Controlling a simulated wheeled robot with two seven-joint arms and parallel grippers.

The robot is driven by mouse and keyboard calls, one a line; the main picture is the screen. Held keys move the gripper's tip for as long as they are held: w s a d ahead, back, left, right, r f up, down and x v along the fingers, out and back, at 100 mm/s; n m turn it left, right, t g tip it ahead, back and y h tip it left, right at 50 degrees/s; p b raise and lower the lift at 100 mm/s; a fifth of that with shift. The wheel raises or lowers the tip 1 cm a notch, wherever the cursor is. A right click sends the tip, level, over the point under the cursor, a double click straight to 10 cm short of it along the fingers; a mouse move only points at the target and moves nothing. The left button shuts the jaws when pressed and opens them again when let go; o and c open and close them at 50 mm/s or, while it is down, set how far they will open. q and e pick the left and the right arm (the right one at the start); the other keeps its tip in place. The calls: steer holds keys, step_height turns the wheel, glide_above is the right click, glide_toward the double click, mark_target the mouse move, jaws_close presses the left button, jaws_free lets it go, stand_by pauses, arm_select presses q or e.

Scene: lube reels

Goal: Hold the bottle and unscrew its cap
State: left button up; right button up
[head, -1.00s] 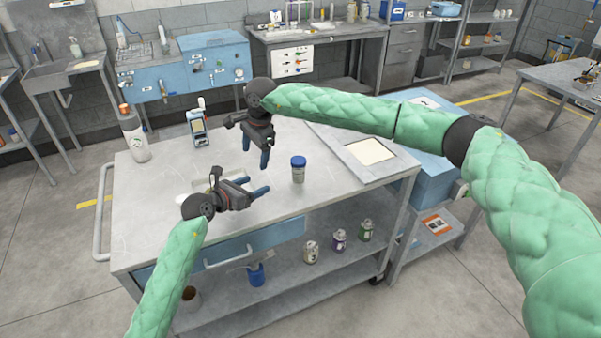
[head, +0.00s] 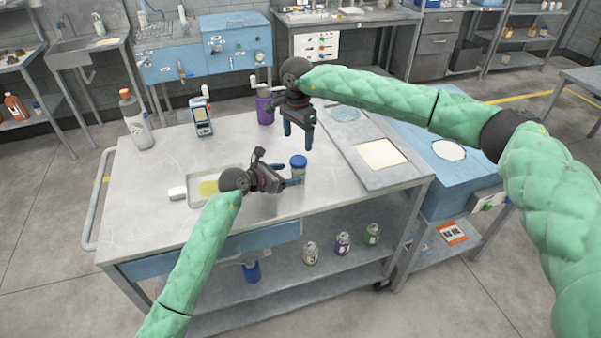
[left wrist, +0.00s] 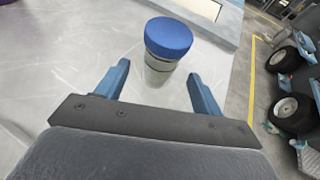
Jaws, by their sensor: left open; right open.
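The bottle (head: 298,172) stands upright on the cart top with its blue cap (head: 299,161) on. The left wrist view shows its clear, labelled body (left wrist: 158,70) and blue cap (left wrist: 169,37) just beyond my left fingertips, roughly between them. My left gripper (head: 290,181) is open and level with the bottle, coming from the left; its fingers look very near the bottle, with nothing gripped. My right gripper (head: 299,134) is open and empty, pointing down above and behind the bottle's cap.
A white-grey bottle (head: 135,120), a handheld meter (head: 201,117) and a purple container (head: 265,105) stand at the back. A flat panel (head: 379,154) lies on the right. The front of the top is clear.

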mark_target(293, 173)
arm_select(q)
steer(key=x, duration=0.5)
arm_select(e)
steer(key=shift+w+d+f, duration=0.15)
steer(key=shift+d, duration=0.05)
arm_select(q)
steer(key=shift+w+d+f, duration=0.1)
steer(key=shift+w+d, duration=0.05)
arm_select(e)
steer(key=shift+a, duration=0.2)
arm_select(q)
steer(key=shift+d, duration=0.1)
arm_select(e)
steer(key=shift+d, duration=0.1)
